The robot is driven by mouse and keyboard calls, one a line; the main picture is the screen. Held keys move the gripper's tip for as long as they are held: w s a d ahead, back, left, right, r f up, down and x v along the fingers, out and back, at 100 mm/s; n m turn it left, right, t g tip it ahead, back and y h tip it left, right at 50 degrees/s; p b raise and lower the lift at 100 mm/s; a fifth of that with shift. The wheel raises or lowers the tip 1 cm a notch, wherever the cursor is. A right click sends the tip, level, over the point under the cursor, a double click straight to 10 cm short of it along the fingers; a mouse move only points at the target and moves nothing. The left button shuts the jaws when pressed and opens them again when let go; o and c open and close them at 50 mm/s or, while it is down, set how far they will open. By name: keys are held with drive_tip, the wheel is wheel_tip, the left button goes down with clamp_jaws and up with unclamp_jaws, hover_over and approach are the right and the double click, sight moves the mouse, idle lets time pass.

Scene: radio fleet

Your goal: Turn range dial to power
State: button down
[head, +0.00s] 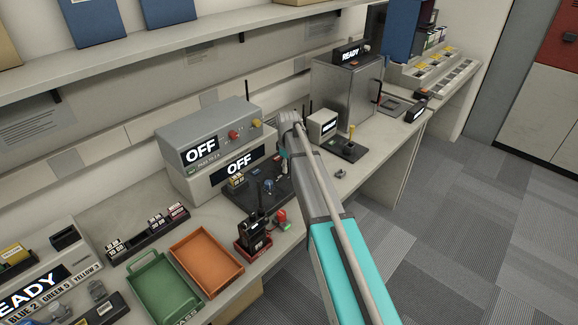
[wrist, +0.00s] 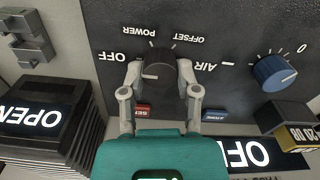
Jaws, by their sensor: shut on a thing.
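The range dial (wrist: 158,65) is a dark grey knob on a black panel (wrist: 215,65) in the wrist view. Upside-down labels OFF, POWER, OFFSET and AIR surround it. My gripper (wrist: 158,70) is shut on the dial, one finger on each side. The dial's exact pointer direction is hard to tell.
A blue knob (wrist: 272,73) sits right of the dial in the wrist view. The grey instrument (head: 215,130) shows OFF displays. A radio in a red-trimmed stand (head: 254,234), an orange tray (head: 206,262) and a green tray (head: 163,290) stand nearby.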

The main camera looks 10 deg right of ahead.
drive_tip(key=shift+w+d+m, duration=0.1)
drive_tip(key=shift+m, duration=0.3)
drive_tip(key=m, duration=1.1)
idle(0.3)
drive_tip(key=shift+c, duration=1.7)
unclamp_jaws()
drive_tip(key=s+r+n+p, duration=0.1)
drive_tip(key=s+r+p, duration=0.2)
drive_tip(key=s, duration=1.1)
drive_tip(key=s+r+n+p, duration=0.1)
drive_tip(key=s+r+p, duration=0.2)
drive_tip(key=s, duration=1.2)
drive_tip(key=shift+s+d, duration=0.25)
drive_tip(key=shift+s, duration=0.05)
